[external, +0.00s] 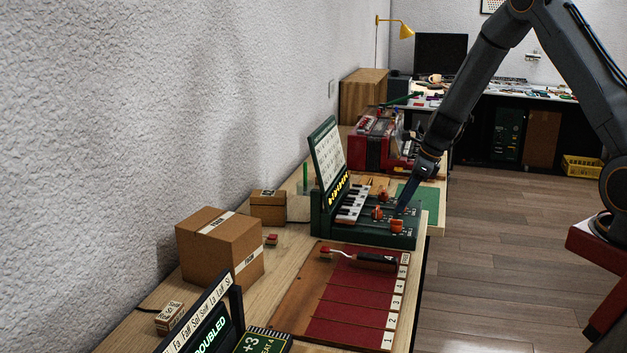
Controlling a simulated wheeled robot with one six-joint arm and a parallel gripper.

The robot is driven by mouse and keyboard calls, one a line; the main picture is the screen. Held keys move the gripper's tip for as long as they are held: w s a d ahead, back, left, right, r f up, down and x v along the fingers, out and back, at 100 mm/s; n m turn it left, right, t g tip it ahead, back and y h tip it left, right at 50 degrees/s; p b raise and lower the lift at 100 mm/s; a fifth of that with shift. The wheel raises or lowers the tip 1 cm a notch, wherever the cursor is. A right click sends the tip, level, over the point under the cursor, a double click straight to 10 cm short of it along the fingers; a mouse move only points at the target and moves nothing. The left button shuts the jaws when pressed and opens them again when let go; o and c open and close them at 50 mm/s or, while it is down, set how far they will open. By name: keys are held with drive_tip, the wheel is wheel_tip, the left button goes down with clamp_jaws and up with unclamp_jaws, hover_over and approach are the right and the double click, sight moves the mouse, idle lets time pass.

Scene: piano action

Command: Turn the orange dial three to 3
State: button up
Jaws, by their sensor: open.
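A green piano-like device (372,234) stands on the bench, with a row of white keys (352,203) and an upright panel (328,152). Several small orange dials sit on its right side: a front one (397,226), a middle one (377,212) and one farther back (383,195). I cannot tell which of them is dial three, nor read their settings. My gripper (400,210) points down over the dials from the upper right, close to the front and middle ones. Its jaws are open and appear empty. Whether a finger touches a dial cannot be told.
In front lies a red board with numbered strips (357,301) and a dark-handled tool (372,260) on it. Cardboard boxes (218,250) stand left along the wall. A red machine (378,142) stands behind the device. The floor at right (490,270) is clear.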

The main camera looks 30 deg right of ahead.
drive_tip(key=c, duration=1.1)
